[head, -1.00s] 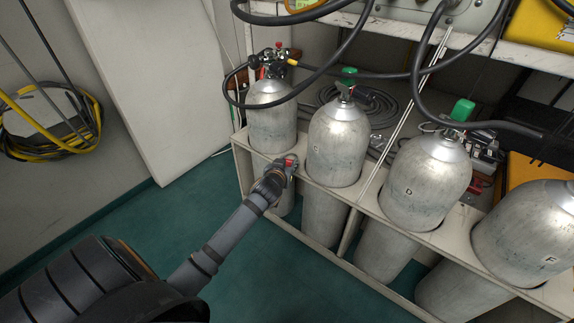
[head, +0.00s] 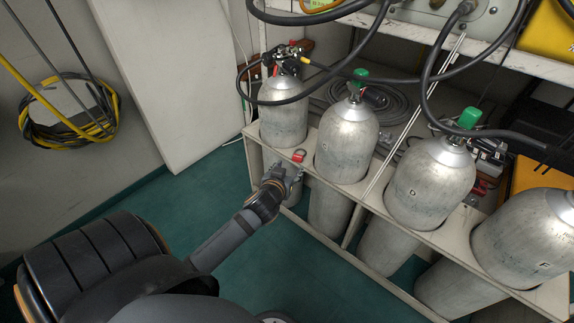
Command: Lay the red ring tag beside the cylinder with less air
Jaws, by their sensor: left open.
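The red ring tag (head: 299,155) lies on the rack's top board (head: 254,131), in the gap between the leftmost cylinder (head: 283,122) and the cylinder to its right (head: 346,143). My left gripper (head: 289,170) is open and empty, just in front of and below the tag, apart from it. The leftmost cylinder has a regulator with hoses on its valve. The cylinder to its right and cylinder D (head: 430,185) have green caps. My right gripper is not in view. No gauge reading can be made out.
Cylinder F (head: 530,240) stands at the right of the rack. Black hoses (head: 428,85) hang in front of the upper shelf (head: 500,58). A coiled yellow and black hose (head: 68,110) hangs on the left wall.

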